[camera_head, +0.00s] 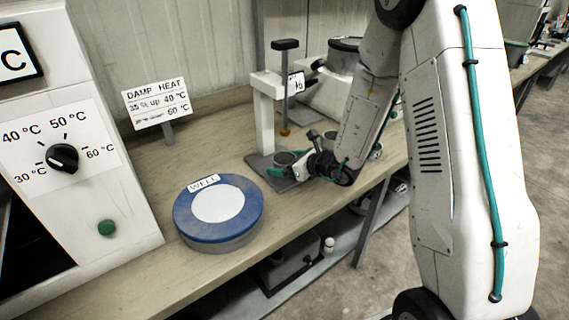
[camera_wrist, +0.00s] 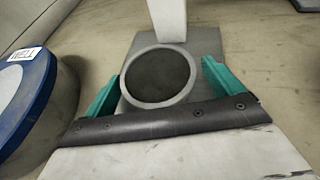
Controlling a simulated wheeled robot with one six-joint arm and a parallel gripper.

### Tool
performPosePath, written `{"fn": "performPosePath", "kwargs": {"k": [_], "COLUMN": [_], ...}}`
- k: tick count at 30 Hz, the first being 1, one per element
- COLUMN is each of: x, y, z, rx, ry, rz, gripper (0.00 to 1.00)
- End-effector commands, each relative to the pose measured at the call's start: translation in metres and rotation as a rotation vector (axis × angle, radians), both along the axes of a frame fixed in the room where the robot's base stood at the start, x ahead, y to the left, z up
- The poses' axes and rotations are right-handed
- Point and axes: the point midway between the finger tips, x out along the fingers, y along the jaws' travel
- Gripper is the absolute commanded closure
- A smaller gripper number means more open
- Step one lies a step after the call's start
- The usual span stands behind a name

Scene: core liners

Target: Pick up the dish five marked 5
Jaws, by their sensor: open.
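A round grey dish (camera_wrist: 160,75) with a dark inside sits on the grey base plate of a white stand, between my gripper's two teal fingers in the wrist view. In the head view this dish (camera_head: 286,158) is partly hidden by my gripper (camera_head: 288,166). My gripper is open, with one finger on each side of the dish; I cannot tell whether either touches it. No mark 5 is readable on the dish. Another small grey round thing (camera_head: 375,151) shows just behind my wrist, partly hidden, with no readable number.
The white stand (camera_head: 265,108) with a dark-handled press rises close behind the dish. A blue-lidded round container (camera_head: 184,224) marked WELL stands to the left; it also shows in the wrist view (camera_wrist: 30,95). A temperature cabinet (camera_head: 95,215) and DAMP HEAT sign (camera_head: 157,103) are farther left.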

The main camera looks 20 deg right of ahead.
Motion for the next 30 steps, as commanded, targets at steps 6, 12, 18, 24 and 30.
{"fn": "performPosePath", "kwargs": {"k": [6, 12, 18, 24, 30], "x": [0.002, 0.002, 0.002, 0.002, 0.003], "y": [0.002, 0.002, 0.002, 0.001, -0.001], "z": [-0.001, -0.001, -0.001, 0.002, 0.014], "rx": [0.0, 0.0, 0.001, 0.001, 0.001], "ry": [0.0, 0.0, -0.001, -0.002, -0.003], "rz": [0.0, 0.0, 0.0, 0.0, -0.003], "gripper": [0.08, 0.58, 0.64, 0.64, 0.64]}}
